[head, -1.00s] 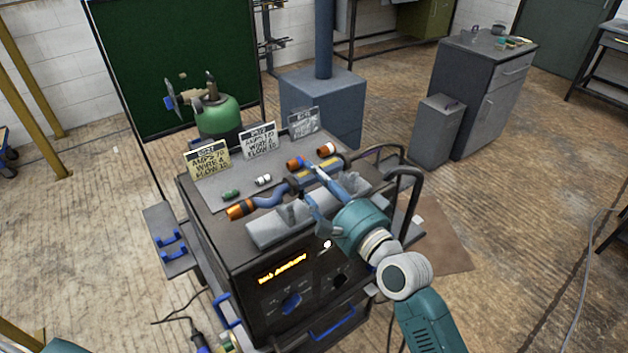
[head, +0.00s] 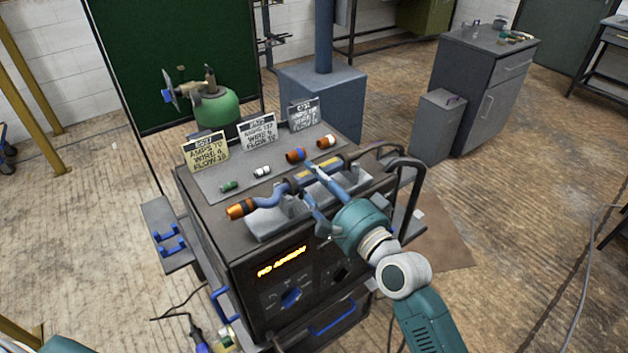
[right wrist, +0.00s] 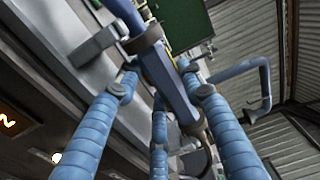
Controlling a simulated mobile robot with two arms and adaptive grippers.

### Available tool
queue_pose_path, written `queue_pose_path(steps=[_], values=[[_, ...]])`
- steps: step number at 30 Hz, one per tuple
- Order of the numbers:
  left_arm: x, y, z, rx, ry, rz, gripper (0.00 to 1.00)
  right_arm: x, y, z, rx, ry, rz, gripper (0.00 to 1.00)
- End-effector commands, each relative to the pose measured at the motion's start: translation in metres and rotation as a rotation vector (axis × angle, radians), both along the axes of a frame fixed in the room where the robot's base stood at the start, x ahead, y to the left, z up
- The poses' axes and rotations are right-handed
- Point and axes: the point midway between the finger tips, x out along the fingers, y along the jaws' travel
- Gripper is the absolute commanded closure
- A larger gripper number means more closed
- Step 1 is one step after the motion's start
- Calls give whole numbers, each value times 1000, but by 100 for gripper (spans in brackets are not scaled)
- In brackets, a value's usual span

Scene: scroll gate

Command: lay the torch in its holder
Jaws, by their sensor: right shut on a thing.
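The torch has an orange-tipped nozzle (head: 241,209), a bent blue neck (head: 268,200) and a dark and yellow handle (head: 331,164). It is over the back side of the grey notched holder (head: 266,224) on top of the machine. I cannot tell whether it touches the holder. My right gripper (head: 316,188) is shut on the torch handle. In the right wrist view the blue handle (right wrist: 167,82) runs between the fingers, and a grey prong of the holder (right wrist: 94,47) stands left of it. My left gripper is out of view.
Three signs (head: 206,152) stand along the back edge. A dark rail (head: 410,172) curves at the machine's right side. A green gas bottle (head: 215,108) is behind.

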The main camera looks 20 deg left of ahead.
Motion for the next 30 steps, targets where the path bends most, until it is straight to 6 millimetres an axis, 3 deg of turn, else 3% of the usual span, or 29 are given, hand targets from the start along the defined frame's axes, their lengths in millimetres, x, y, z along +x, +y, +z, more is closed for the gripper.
queue_pose_path(steps=[30], values=[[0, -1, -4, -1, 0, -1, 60, 0, 0, -6, 4, -3, -1, 93]])
